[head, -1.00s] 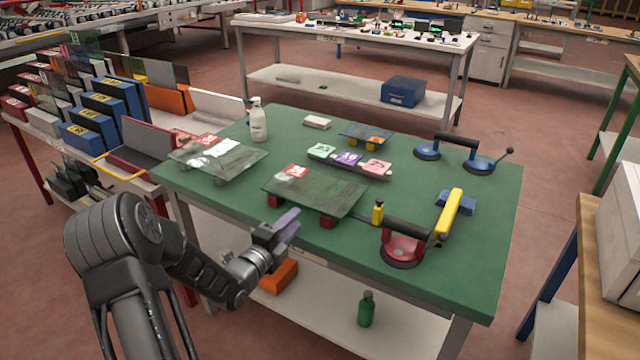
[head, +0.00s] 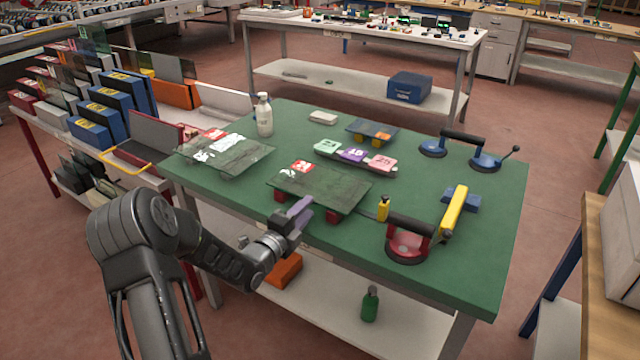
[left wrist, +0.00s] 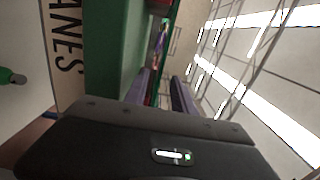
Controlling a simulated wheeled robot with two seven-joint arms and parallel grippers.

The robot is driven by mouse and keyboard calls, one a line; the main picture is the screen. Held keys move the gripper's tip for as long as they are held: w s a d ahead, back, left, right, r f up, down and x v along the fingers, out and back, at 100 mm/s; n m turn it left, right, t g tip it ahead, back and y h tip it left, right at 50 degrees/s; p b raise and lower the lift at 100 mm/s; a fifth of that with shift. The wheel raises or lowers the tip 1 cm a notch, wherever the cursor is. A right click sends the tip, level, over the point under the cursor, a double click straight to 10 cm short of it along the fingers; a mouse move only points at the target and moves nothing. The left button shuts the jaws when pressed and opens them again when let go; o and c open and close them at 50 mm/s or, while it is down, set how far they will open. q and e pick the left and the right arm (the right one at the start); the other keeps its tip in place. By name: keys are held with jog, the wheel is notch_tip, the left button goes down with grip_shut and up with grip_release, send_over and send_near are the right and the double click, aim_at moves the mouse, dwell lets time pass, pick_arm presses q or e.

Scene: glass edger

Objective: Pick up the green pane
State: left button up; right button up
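A greenish see-through pane (head: 325,187) lies flat on red blocks (head: 333,215) near the front of the green table. A red label (head: 303,167) lies on its far left part. My left gripper (head: 299,208) has purple fingers and is just in front of the pane's near edge, between the red blocks. In the left wrist view its fingers (left wrist: 160,92) stand apart with a gap between them, so it is open. I cannot tell whether the pane's edge is between the fingers. My right gripper is not in view.
Another glass pane (head: 228,155) lies to the left, with a white bottle (head: 264,115) behind it. A red suction lifter (head: 408,240), a small yellow bottle (head: 383,208) and a yellow-handled tool (head: 454,210) stand to the right. Coloured number tags (head: 352,155) lie behind.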

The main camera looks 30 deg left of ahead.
aim_at(320, 184)
pick_arm(q)
jog(key=w, duration=0.4)
jog(key=shift+w+a+p, duration=0.15)
jog(key=shift+p, duration=0.25)
grip_shut()
dwell(1.3)
jog(key=shift+r, duration=0.1)
